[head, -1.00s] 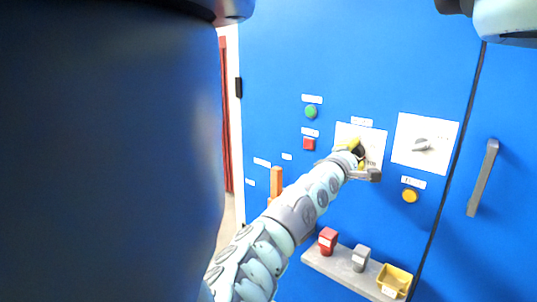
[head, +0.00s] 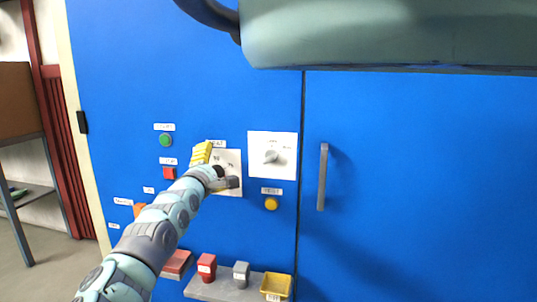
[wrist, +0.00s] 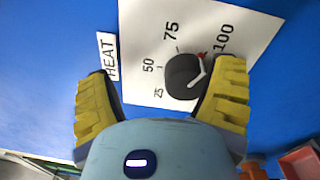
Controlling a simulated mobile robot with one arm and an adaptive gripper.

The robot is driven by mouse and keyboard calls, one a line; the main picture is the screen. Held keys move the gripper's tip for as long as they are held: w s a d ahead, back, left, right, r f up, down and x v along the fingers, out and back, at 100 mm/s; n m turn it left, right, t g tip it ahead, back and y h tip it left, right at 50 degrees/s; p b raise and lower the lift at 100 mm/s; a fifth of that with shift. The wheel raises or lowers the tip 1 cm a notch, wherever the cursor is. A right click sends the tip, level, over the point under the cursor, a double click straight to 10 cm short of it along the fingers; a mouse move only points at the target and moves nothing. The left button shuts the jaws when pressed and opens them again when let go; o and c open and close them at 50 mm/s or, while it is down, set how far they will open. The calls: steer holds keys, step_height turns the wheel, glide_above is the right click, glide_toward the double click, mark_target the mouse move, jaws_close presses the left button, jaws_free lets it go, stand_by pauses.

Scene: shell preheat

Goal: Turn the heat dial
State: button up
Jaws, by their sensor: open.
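The heat dial (wrist: 183,78) is a dark round knob with a white pointer on a white plate (wrist: 215,30) marked 25, 50, 75 and 100. Its pointer is turned toward the stretch between 75 and 100, near a small red mark. My gripper (wrist: 165,75) is open in front of the plate, with its yellow fingers on either side of the knob. The knob is closer to the right finger; I cannot tell whether they touch. In the head view, my gripper (head: 217,168) covers most of the dial and part of its plate (head: 233,160).
Right of the heat plate is another dial plate (head: 286,146), with a yellow button (head: 271,203) below it. A green button (head: 165,140) and red button (head: 169,172) are left. A door handle (head: 322,177) is further right. A shelf (head: 222,290) below holds small blocks and a yellow bin (head: 277,285).

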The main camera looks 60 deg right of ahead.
mark_target(214, 134)
steer(key=r, duration=0.8)
steer(key=shift+w, duration=0.2)
steer(key=shift+s+f, duration=0.2)
steer(key=shift+f, duration=0.05)
steer(key=shift+o, duration=0.2)
steer(key=shift+w+a, duration=0.1)
steer(key=shift+c, duration=0.2)
